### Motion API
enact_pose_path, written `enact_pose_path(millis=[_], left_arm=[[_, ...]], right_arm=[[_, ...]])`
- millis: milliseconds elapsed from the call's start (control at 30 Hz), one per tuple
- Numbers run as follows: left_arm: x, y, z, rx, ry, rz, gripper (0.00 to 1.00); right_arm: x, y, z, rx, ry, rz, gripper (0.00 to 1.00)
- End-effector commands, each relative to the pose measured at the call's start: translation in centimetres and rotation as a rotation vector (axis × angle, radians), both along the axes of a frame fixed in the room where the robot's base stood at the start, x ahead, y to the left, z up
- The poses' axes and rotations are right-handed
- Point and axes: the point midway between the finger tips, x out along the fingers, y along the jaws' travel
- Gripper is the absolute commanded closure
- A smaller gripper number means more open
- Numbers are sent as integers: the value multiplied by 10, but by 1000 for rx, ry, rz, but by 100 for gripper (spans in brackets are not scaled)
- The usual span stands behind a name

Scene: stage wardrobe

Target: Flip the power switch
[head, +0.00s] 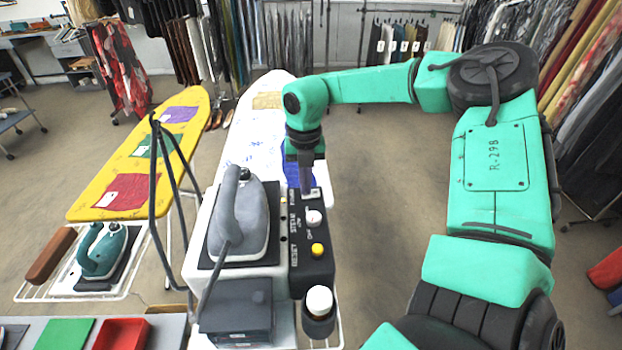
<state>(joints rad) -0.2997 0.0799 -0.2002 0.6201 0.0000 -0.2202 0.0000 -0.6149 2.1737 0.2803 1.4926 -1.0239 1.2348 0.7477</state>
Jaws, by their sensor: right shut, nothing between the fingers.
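A black control panel (302,268) runs along the right side of the steam station beside a grey iron. My left gripper is not in view.
A white knob (314,217) and a yellow button (318,249) sit nearer on the panel. The grey iron (240,215) stands close to its left. A white-capped bottle (319,302) is at the near end. A yellow ironing board (120,178) is further left. Open floor lies right.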

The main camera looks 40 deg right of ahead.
Motion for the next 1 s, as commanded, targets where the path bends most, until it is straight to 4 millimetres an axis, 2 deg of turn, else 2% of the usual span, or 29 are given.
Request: enact_pose_path(millis=[633, 1000], left_arm=[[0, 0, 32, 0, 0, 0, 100], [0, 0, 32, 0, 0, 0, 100]], right_arm=[[0, 0, 67, 0, -2, 0, 100], [0, 0, 68, 0, -1, 0, 100]])
